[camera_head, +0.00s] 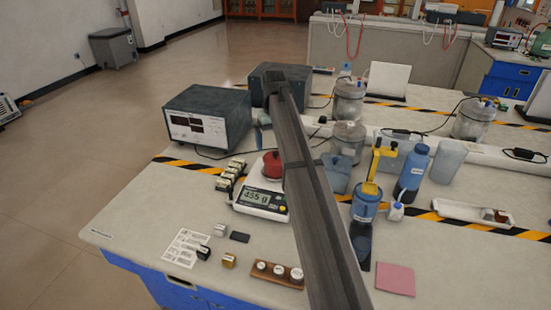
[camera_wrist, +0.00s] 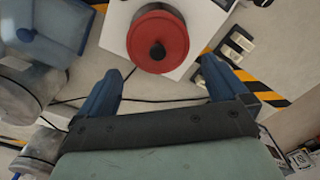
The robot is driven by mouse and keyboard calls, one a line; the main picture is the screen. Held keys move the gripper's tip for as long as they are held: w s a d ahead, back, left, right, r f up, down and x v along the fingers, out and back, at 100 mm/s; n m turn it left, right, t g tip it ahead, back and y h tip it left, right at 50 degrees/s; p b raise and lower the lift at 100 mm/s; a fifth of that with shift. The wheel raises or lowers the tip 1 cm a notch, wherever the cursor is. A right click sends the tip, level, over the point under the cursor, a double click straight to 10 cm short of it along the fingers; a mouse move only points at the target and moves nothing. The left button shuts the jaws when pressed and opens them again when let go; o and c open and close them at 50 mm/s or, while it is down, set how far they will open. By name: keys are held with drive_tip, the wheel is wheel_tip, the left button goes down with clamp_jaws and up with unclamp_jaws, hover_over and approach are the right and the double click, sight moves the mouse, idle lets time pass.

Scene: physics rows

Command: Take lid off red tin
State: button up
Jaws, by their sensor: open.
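The red tin (camera_head: 272,166) stands on the pan of a white scale (camera_head: 262,201) and is partly hidden by my arm in the head view. In the wrist view the red tin shows from above as a round red lid (camera_wrist: 144,46) with a dark knob (camera_wrist: 157,52) in its middle. The lid sits on the tin. My gripper (camera_wrist: 165,82) is open and empty, its two blue fingers apart. In the picture the lid lies just beyond the fingertips, between their lines. My gripper is not clearly visible in the head view.
A wooden holder with white-topped pieces (camera_head: 277,273) is in front. A blue container with a yellow part (camera_head: 366,203) and a blue bottle (camera_head: 412,172) stand right of my arm. A dark instrument box (camera_head: 207,118) is behind.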

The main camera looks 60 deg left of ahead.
sight(275, 156)
drive_tip(key=shift+d+f, duration=0.15)
drive_tip(key=shift+f, duration=2.15)
drive_tip(key=shift+c, duration=0.5)
drive_tip(key=c, duration=0.6)
drive_tip(key=shift+o, duration=0.2)
drive_tip(key=shift+r, duration=0.1)
